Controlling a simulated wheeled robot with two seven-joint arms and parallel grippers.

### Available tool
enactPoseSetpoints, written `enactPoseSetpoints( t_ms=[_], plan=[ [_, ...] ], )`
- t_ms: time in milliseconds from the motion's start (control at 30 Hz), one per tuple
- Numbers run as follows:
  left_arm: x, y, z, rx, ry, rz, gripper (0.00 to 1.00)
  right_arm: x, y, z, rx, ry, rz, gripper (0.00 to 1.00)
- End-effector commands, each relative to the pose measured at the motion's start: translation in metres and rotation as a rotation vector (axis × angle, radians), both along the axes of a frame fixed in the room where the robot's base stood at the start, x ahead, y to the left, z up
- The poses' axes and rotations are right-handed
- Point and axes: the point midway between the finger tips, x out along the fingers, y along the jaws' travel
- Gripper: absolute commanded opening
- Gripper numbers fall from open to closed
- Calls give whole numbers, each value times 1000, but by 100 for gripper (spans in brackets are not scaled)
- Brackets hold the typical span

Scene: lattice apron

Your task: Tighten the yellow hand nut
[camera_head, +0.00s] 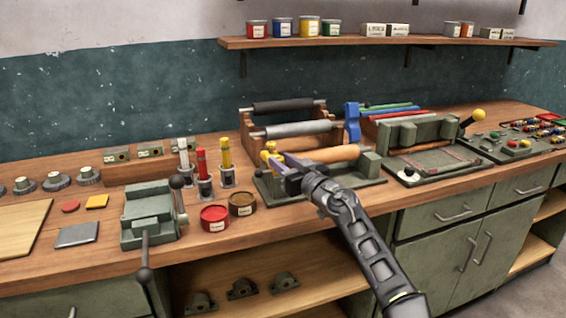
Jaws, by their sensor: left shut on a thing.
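The yellow hand nut (271,147) is at the left end of a green clamping fixture (361,184) on the bench. A wooden roller (333,154) lies along the fixture. My left gripper (277,158) reaches in from the lower right and is shut on the yellow hand nut. Its fingers cover part of the nut, and the wrist hides part of the fixture. How tightly the nut sits cannot be told. My right gripper is not in view.
A rack with rollers (290,130) stands close behind. Red and brown tins (214,217) and upright tubes (203,170) stand to the left, beside a green vise (148,212). A green press with a yellow-knobbed lever (478,115) stands to the right. A shelf (300,42) runs above.

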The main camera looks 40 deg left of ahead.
Motion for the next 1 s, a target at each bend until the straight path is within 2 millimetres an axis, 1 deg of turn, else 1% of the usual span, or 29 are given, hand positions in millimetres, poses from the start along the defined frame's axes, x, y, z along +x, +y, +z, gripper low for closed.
enactPoseSetpoints(
  t_ms=[167, 367, 633, 767, 1000],
  plan=[
    [0, 0, -1, 0, -1, -12, 0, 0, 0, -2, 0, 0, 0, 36],
    [-2, 1, -2, -3, -3, -64, 0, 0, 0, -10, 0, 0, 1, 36],
    [-6, 4, -2, -9, -7, -218, 0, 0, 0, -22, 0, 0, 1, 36],
    [-8, 5, 0, -10, -8, -305, 0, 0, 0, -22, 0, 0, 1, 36],
    [-10, 7, 1, -8, -6, -448, 0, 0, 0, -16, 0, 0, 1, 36]
  ],
)
